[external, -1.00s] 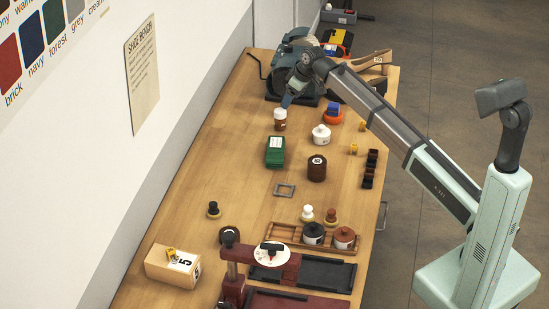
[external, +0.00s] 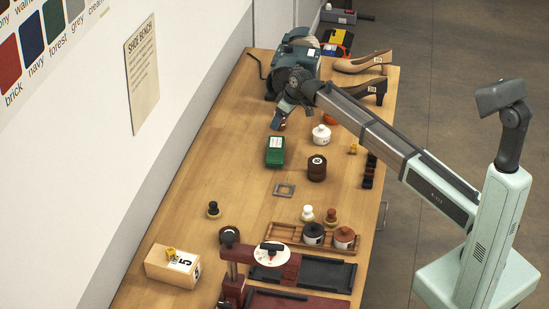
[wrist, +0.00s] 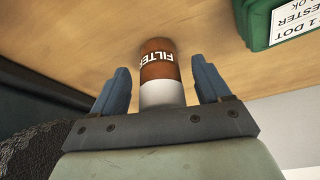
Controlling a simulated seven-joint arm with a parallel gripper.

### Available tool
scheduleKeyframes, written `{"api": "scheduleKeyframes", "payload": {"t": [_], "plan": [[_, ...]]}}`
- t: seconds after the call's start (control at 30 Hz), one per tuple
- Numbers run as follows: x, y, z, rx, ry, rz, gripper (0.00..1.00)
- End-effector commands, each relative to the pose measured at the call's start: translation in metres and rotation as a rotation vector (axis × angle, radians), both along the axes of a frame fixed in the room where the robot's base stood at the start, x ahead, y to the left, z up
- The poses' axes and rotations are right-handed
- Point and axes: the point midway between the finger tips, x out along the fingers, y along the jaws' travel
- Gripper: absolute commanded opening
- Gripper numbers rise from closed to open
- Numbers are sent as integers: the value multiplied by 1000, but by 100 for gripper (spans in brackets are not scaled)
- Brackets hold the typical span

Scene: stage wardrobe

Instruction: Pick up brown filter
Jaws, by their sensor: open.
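The brown filter (wrist: 158,62) stands on the wooden bench. It is a brown cylinder with "FILTER" lettering and a white end nearest my gripper. In the wrist view my gripper (wrist: 164,80) is open, with one blue finger on each side of the filter's white end. Gaps show between the fingers and the filter, so it is not clamped. In the external view my gripper (external: 277,121) is low over the far half of the bench and hides most of the filter.
A green box (external: 275,152) with a white label stands close by on the near side. A white-lidded jar (external: 321,135) and a dark brown round container (external: 317,168) are to the right. A teal machine (external: 297,62) stands behind.

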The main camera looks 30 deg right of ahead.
Motion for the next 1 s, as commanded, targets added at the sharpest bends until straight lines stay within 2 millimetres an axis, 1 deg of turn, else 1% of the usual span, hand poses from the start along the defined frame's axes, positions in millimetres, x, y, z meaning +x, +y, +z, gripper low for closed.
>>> {"api": "scheduleKeyframes", "payload": {"t": [0.03, 0.1, 0.3, 0.33, 0.9, 1.0], "plan": [[2, 1, -5, 0, 0, 0, 76], [3, 2, -8, 0, 0, 0, 76], [3, 2, -9, 0, 0, 0, 76], [3, 2, -9, 0, 0, 0, 74], [3, 2, -9, 0, 0, 0, 20], [3, 2, -8, 0, 0, 0, 19]]}}
